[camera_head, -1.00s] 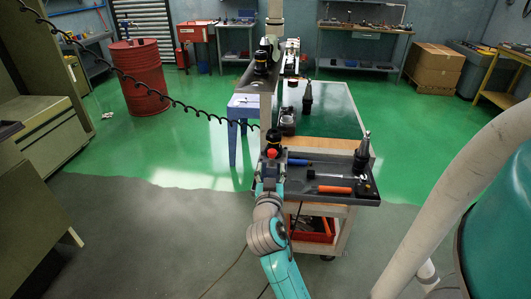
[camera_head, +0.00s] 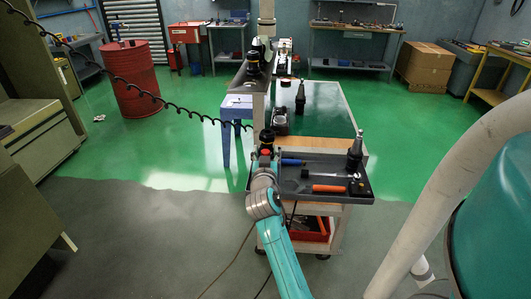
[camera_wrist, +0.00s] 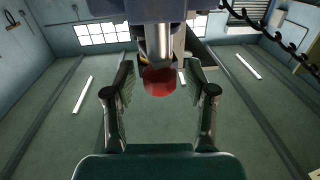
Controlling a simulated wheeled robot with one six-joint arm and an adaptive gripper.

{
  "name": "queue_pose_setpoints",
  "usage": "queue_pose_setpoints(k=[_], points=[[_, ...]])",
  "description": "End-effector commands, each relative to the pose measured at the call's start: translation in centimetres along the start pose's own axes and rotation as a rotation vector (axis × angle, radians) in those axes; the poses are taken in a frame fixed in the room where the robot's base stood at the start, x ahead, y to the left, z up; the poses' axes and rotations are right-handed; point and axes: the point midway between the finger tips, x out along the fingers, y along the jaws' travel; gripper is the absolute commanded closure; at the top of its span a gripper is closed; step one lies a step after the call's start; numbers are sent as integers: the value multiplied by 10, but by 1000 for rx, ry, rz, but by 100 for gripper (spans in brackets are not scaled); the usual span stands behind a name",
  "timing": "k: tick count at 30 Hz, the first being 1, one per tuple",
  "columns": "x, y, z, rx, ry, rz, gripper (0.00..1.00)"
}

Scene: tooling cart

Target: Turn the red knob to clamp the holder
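The red knob (camera_head: 265,152) sits at the near left corner of the cart, just below a dark upright holder (camera_head: 267,137). In the wrist view the red knob (camera_wrist: 159,82) is faceted and sits at the end of a metal shaft, under a grey block. My gripper (camera_wrist: 158,92) is open, with one finger on each side of the knob and a visible gap on both sides. In the head view my gripper (camera_head: 264,163) is small and partly hidden by my wrist, close in front of the knob.
The cart's dark tray (camera_head: 325,196) holds an orange-handled tool (camera_head: 330,188), a blue-handled tool (camera_head: 291,162) and an upright tool holder (camera_head: 355,147). A red bin (camera_head: 313,230) is on the shelf below. A coiled black cable (camera_head: 150,93) hangs at the left.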

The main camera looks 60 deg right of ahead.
Motion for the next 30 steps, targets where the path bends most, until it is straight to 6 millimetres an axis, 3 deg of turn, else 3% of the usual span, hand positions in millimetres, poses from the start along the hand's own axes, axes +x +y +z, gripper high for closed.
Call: queue_pose_setpoints(k=[1, 6, 14, 30], points=[[0, 0, 0, 0, 0, 0, 57], [0, 0, 0, 0, 0, 0, 99], [0, 1, 1, 1, -2, -16, 100], [0, 1, 2, 0, -6, -214, 100]])
